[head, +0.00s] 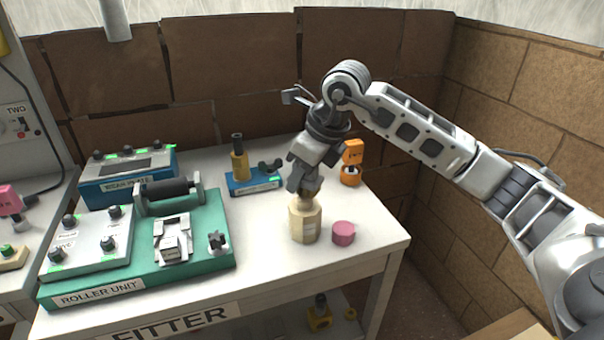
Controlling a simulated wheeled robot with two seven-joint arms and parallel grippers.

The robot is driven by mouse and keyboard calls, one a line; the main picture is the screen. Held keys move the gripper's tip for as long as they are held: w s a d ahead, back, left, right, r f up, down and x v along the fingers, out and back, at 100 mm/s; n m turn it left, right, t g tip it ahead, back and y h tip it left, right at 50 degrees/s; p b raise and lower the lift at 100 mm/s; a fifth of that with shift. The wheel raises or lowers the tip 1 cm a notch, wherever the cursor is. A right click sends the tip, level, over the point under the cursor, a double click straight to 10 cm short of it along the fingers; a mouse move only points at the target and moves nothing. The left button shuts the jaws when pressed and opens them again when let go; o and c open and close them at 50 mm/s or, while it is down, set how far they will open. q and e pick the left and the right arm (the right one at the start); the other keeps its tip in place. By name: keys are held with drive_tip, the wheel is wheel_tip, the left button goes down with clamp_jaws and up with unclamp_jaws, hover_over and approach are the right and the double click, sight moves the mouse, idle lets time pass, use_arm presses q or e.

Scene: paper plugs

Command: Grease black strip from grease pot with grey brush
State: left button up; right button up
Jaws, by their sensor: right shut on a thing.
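The cream grease pot (305,222) stands upright near the right front of the white table. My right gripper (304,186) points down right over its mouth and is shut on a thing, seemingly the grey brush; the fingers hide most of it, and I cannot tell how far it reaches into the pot. A pink round cap (343,233) lies beside the pot. A black roller (167,189) sits in a grey frame on the green roller unit (205,255); I cannot make out a separate black strip. My left gripper is not in view.
A blue stand (253,184) with a yellow bottle (239,160) is behind the pot, and an orange device (351,163) is at the back right. A blue control box (128,180) stands at the back left. Brown walls close the back and right.

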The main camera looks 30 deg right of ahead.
drive_tip(key=shift+r+p, duration=1.8)
drive_tip(key=shift+r, duration=1.05)
